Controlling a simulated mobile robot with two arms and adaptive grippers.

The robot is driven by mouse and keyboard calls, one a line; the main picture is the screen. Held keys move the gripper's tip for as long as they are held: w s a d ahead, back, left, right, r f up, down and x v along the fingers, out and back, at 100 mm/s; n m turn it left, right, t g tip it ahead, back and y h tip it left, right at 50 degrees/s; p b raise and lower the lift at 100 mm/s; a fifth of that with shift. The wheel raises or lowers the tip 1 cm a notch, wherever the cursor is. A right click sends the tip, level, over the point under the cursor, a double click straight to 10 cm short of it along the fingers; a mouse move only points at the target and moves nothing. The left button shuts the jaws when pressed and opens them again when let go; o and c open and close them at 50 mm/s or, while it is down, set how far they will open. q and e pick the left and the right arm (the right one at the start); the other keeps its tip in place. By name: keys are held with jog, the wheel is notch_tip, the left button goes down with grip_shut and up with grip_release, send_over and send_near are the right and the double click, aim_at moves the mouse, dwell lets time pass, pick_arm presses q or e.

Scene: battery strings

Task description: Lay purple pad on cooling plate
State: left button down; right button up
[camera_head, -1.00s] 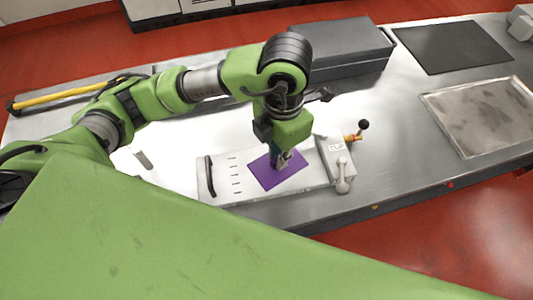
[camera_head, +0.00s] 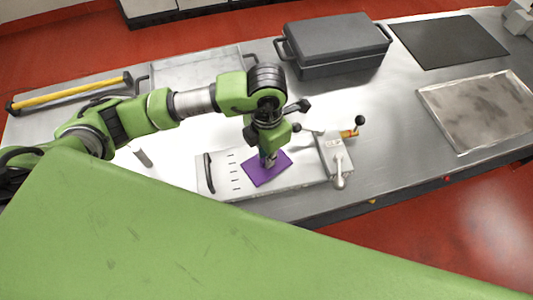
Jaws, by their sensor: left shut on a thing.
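The purple pad (camera_head: 264,176) is a flat, roughly square sheet. It shows over the white cooling plate (camera_head: 222,190), a little right of the plate's middle. I cannot tell whether the pad touches the plate or hangs slightly above it. My left gripper (camera_head: 269,162) points down at the pad's upper part and is shut on it; its fingertips are small and partly hidden. The plate has a black handle at its left end and short dark marks beside it. My right gripper is not in view.
A clamp block with a black-knobbed lever (camera_head: 335,153) stands at the plate's right end. A dark grey lidded box (camera_head: 333,45) stands behind. A black mat (camera_head: 447,44) and a stained metal tray (camera_head: 482,112) lie right. A yellow-handled bar (camera_head: 70,94) lies at the back left.

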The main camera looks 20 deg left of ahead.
pick_arm(q)
jog(key=shift+f, duration=0.2)
jog(key=c, duration=2)
grip_release()
jog(key=shift+r, duration=0.1)
jog(key=shift+c, duration=0.2)
notch_tip(320, 180, up, 12)
jog(key=b, duration=0.1)
jog(key=shift+r, duration=0.15)
